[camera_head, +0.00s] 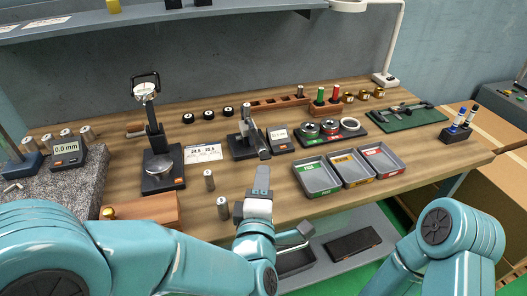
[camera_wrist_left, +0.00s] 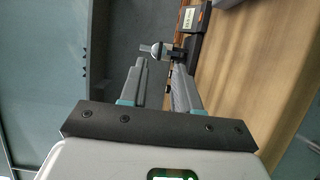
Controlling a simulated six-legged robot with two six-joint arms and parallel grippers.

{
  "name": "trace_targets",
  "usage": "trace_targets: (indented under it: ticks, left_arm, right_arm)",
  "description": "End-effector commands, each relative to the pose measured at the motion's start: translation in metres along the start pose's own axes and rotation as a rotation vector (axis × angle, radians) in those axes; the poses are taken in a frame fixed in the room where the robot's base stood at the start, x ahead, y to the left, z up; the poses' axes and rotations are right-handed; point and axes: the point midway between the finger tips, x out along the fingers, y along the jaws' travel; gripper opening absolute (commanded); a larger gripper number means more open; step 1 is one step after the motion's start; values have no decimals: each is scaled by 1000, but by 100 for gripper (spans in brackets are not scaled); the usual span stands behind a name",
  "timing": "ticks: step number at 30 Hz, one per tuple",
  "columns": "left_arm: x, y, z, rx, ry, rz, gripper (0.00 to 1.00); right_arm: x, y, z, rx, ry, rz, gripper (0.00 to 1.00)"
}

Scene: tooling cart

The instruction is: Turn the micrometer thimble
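The micrometer (camera_head: 246,132) is held in a dark stand in the middle of the bench, with its grey thimble (camera_head: 263,153) pointing toward me. My left gripper (camera_head: 262,170) is just in front of the thimble, with its fingers pointing at it. In the left wrist view my left gripper (camera_wrist_left: 160,64) is open, with a clear gap between its fingers. The micrometer (camera_wrist_left: 162,49) shows at the fingertips there, its end in line with the gap. I cannot tell whether a finger touches it. My right gripper is not in view.
A small display box (camera_head: 279,137) stands right of the micrometer, and a printed card (camera_head: 203,152) lies left. A dial gauge stand (camera_head: 159,165) is farther left. A grey metal cylinder (camera_head: 209,180) stands near the front edge. Labelled trays (camera_head: 319,190) sit to the right.

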Motion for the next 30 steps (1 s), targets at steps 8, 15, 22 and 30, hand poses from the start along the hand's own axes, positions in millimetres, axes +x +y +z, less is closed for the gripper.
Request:
trace_targets:
  ticks: [8,15,22,30]
  left_arm:
    - [61,1,-3,1,4,-1,32]
    - [84,0,-4,1,3,-1,32]
    - [86,-1,-4,1,3,-2,32]
    - [86,-1,-4,1,3,-2,0]
  right_arm:
    - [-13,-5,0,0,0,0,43]
    - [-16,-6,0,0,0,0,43]
    - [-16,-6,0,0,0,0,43]
    - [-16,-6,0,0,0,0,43]
